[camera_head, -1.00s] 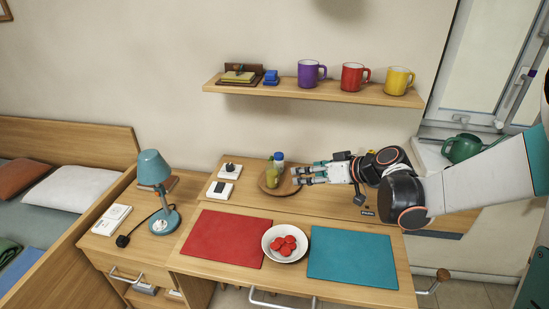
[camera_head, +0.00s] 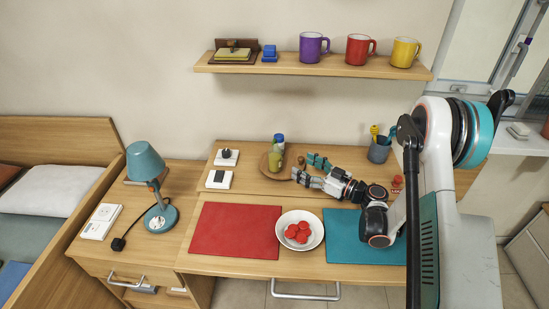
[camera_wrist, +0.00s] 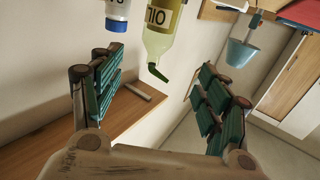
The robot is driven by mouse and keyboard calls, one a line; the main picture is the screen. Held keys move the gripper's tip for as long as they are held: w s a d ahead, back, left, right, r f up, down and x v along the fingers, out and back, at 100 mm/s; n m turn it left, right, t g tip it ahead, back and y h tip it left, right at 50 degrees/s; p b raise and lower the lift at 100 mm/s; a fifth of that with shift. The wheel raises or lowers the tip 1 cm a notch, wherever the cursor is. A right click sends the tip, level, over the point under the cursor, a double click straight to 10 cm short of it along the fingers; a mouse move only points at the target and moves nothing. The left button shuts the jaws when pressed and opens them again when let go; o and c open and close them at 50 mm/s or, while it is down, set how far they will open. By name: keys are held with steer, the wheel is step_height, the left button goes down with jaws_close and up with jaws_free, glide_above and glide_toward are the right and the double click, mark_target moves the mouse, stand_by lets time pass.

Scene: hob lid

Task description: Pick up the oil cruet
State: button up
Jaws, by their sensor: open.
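The oil cruet (camera_head: 276,161), yellow-green, stands on a round wooden tray (camera_head: 264,168) at the back of the desk. In the wrist view the cruet (camera_wrist: 159,30) appears upside down, with an OIL label and a dark green spout. A white bottle with a blue cap (camera_head: 279,141) stands close behind it, and this bottle also shows in the wrist view (camera_wrist: 117,12). My gripper (camera_head: 300,167) is open and empty, just right of the cruet, with its fingers pointing towards it. In the wrist view the cruet lies beyond the fingertips, between the two fingers.
A white bowl of red pieces (camera_head: 283,239) sits between a red mat (camera_head: 235,231) and a teal mat (camera_head: 345,235). A grey utensil cup (camera_head: 379,152) stands right of my gripper. Switch blocks (camera_head: 219,180) are left of the tray. A shelf with mugs (camera_head: 315,68) hangs above.

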mark_target(281, 156)
steer(key=b+x, duration=0.1)
steer(key=x, duration=0.7)
steer(key=shift+w+a+f, duration=0.1)
steer(key=shift+a, duration=0.1)
steer(key=x, duration=0.1)
steer(key=b+x, duration=0.1)
steer(key=x, duration=0.1)
steer(key=f+b+x, duration=0.1)
steer(key=shift+w+a, duration=0.15)
steer(key=shift+w, duration=0.3)
steer(key=shift+w+a+r, duration=0.15)
steer(key=shift+c, duration=0.5)
steer(key=c, duration=1.2)
